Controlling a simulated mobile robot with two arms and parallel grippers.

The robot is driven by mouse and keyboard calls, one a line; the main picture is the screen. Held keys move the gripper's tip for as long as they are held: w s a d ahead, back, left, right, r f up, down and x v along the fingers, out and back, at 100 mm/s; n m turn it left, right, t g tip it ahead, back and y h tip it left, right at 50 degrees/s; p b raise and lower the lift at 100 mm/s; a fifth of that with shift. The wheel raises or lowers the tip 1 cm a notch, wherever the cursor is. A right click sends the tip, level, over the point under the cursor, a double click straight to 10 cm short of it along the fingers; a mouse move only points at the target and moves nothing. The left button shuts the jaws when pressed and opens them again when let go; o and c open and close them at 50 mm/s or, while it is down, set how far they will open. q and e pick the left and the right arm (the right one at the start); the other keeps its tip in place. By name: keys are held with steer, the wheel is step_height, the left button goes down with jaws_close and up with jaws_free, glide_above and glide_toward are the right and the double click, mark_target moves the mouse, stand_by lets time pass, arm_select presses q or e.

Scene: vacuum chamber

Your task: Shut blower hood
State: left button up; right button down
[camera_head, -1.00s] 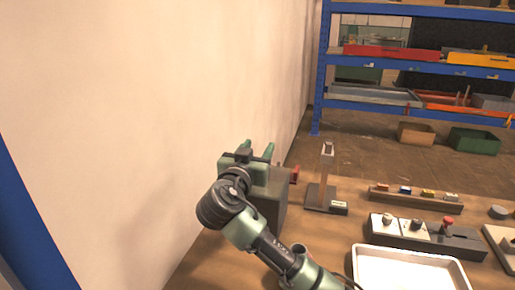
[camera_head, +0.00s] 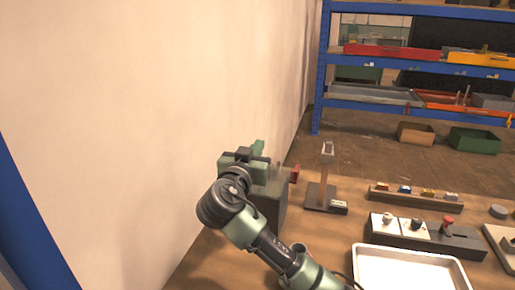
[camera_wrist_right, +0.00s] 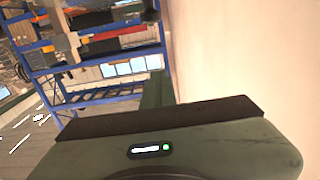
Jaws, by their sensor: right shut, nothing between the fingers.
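A dark grey box (camera_head: 273,203) with a small red part (camera_head: 295,173) at its upper right stands at the left end of the bench. It looks like the blower, but my right arm covers much of it and I cannot make out the hood's position. My right gripper (camera_head: 258,147) is shut and empty, at the box's upper left and close to the wall. I cannot tell whether it touches the box. In the right wrist view the gripper's green housing (camera_wrist_right: 215,145) fills the bottom, and no hood is recognisable. My left gripper is out of view.
A pale wall (camera_head: 180,110) rises close on the left. On the wooden bench (camera_head: 320,235) are an upright post on a base (camera_head: 326,180), a rack of small coloured parts (camera_head: 415,197), a control box (camera_head: 425,238) and a white tray (camera_head: 405,270). Blue shelving (camera_head: 420,105) stands behind.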

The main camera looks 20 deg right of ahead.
steer(key=c, duration=2.2)
jaws_free()
steer(key=c, duration=1.2)
jaws_free()
steer(key=shift+o, duration=0.2)
steer(key=b+v, duration=0.1)
steer(key=v, duration=0.6)
steer(key=shift+s+a+b, duration=0.25)
steer(key=shift+s+b, duration=0.05)
steer(key=shift+s, duration=0.05)
